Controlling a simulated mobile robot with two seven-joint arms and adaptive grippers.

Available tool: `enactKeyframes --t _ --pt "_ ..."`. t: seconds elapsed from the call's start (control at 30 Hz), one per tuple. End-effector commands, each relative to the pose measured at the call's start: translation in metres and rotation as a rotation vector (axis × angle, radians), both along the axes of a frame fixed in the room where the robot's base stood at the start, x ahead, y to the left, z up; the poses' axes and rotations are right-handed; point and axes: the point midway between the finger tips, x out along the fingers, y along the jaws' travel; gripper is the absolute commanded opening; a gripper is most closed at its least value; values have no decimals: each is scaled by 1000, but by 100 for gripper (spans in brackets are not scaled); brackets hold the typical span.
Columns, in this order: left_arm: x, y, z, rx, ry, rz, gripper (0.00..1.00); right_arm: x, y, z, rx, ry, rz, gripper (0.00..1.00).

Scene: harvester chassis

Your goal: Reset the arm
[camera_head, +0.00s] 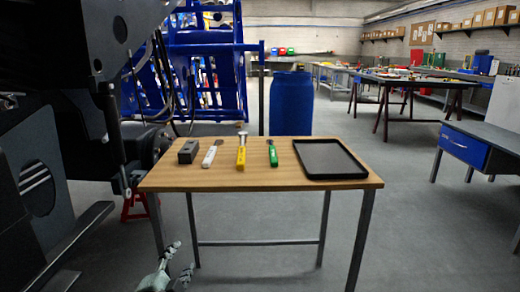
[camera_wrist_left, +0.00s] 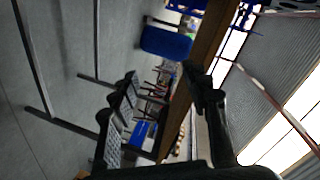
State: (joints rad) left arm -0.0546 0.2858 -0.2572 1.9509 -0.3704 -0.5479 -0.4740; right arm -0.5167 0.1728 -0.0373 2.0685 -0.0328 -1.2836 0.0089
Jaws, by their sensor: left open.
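My left gripper (camera_head: 182,257) is low in front of the wooden table, left of the middle in the head view. It is open and empty, below the tabletop and apart from it. Its two dark fingers also show spread in the left wrist view (camera_wrist_left: 160,75). The left arm's lower part is cut off by the bottom edge of the head view. My right gripper and arm are not in view.
A wooden table (camera_head: 290,182) bears a dark block (camera_head: 189,151), a white-handled tool (camera_head: 209,156), a yellow-handled tool (camera_head: 241,157), a green-handled tool (camera_head: 272,154) and a black tray (camera_head: 329,174). Dark machinery (camera_head: 75,120) stands close left. A blue barrel (camera_head: 291,105) stands behind.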

Motion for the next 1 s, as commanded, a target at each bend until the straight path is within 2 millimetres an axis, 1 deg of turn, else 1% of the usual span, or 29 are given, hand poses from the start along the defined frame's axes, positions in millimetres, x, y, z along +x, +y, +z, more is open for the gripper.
enactKeyframes --t 0.03,0.07,0.1,0.17,0.2,0.27,0.3,0.37,0.4,0.5,0.6,0.63,0.73,0.9,0.93,1.0 --pt "-20 13 -35 -77 105 63 47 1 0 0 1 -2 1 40" --pt "-32 21 -54 -124 166 102 47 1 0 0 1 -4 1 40" --pt "-49 30 -77 -182 242 155 47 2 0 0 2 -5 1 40" --pt "-78 42 -112 -264 354 237 47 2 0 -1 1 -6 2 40" --pt "-99 48 -133 -316 429 294 47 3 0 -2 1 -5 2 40" --pt "-133 57 -163 -389 535 381 47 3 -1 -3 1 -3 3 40" --pt "-156 62 -180 -433 602 440 47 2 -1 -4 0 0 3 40" --pt "-189 67 -202 -492 693 522 47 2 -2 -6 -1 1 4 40" --pt "-211 70 -214 -524 748 575 47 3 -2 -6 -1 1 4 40" --pt "-255 74 -235 -585 856 682 47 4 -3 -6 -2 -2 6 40" --pt "-283 75 -245 -620 922 750 47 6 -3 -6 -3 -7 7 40" --pt "-289 75 -247 -627 934 764 47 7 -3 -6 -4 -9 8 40" --pt "-298 75 -250 -637 955 789 47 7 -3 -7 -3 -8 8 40" --pt "-298 75 -250 -637 956 789 47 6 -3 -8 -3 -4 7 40" --pt "-298 76 -250 -637 956 789 43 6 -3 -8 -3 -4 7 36" --pt "-298 76 -250 -636 956 788 34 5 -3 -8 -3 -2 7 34"
